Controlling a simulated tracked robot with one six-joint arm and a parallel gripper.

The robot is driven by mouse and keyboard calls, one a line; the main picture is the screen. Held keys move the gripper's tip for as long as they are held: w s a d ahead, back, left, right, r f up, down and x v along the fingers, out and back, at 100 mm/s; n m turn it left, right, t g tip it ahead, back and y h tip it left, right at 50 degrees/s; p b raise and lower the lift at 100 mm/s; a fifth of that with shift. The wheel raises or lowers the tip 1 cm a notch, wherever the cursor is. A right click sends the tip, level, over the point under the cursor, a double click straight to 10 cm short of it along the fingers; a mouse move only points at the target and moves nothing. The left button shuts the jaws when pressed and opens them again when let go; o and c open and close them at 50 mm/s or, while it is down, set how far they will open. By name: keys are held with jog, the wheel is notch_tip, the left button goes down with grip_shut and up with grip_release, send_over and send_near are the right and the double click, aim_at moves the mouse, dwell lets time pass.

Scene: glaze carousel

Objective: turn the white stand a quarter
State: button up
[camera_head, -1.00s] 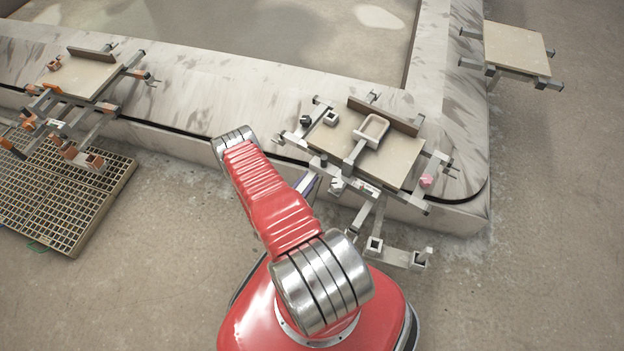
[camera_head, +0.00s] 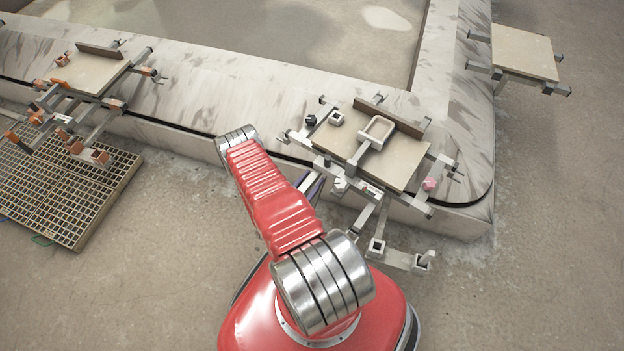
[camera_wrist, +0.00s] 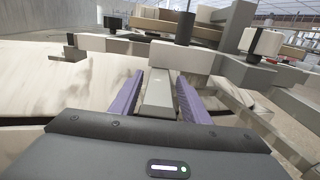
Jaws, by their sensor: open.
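The white stand (camera_head: 402,164) is a pale square board on a light grey metal frame, at the near right corner of the carousel belt. A loop-shaped bar (camera_head: 378,130) lies across its board, and square sockets (camera_head: 377,247) stick out towards me. In the wrist view, my gripper (camera_wrist: 159,76) has two purple fingers apart, one on each side of a grey bar (camera_wrist: 158,98) of the frame. I cannot tell whether they touch it. In the head view the fingers are mostly hidden behind my red arm.
A second stand with orange parts (camera_head: 88,73) is on the belt (camera_head: 190,85) at the left, above a floor grate (camera_head: 70,190). Another board (camera_head: 523,52) is at the upper right. The floor (camera_head: 560,230) at the right is clear.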

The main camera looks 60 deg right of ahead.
aim_at(301, 194)
jog(key=shift+w+a, duration=0.2)
jog(key=shift+a, duration=3.25)
jog(key=shift+c, duration=0.2)
